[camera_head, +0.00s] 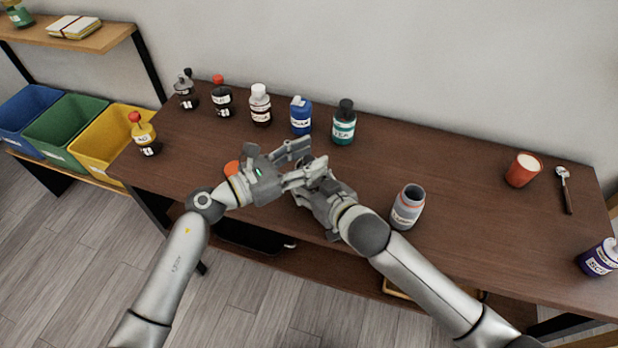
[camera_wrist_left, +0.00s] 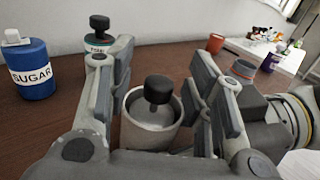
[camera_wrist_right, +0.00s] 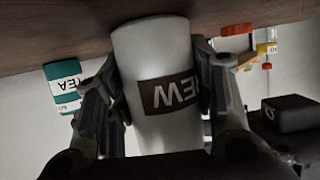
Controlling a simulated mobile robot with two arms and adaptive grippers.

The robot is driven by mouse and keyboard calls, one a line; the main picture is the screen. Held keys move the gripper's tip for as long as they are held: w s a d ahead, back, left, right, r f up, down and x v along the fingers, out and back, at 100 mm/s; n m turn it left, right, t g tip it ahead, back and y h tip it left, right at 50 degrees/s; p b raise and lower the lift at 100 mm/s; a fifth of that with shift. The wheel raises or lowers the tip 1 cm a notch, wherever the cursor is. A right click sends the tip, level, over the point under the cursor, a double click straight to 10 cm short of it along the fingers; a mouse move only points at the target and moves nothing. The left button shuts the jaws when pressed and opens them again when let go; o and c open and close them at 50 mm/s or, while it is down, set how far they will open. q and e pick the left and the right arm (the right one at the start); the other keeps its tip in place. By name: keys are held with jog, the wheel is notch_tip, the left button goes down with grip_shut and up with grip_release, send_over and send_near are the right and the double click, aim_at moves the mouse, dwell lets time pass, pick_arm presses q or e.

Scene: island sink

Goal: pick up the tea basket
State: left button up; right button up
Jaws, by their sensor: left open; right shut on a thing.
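A pale brew jar (camera_wrist_left: 150,137) is held by my right gripper (camera_wrist_right: 160,95); its "BREW" label shows in the right wrist view. The tea basket (camera_wrist_left: 158,92) seems to be the part with the black knob standing up at the jar's mouth in the left wrist view; its lower part is hidden in the jar. My left gripper (camera_wrist_left: 165,75) is open, with one finger on each side of the knob, and visible gaps remain between fingers and knob. In the head view my left gripper (camera_head: 302,162) and right arm largely hide the jar.
A blue sugar jar (camera_head: 301,116) and green tea jar (camera_head: 344,124) stand behind the grippers, beside several bottles. An open grey jar (camera_head: 407,206) stands right of my right arm. A red cup (camera_head: 523,170) and spoon (camera_head: 565,188) are farther right. The table's right-centre is clear.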

pick_arm(q)
jog(key=shift+c, duration=0.2)
grip_shut()
jog(key=shift+r, duration=0.1)
notch_tip(320, 180, up, 18)
dwell(1.4)
dwell(0.4)
pick_arm(e)
jog(key=o, duration=1.2)
jog(key=shift+c, duration=0.2)
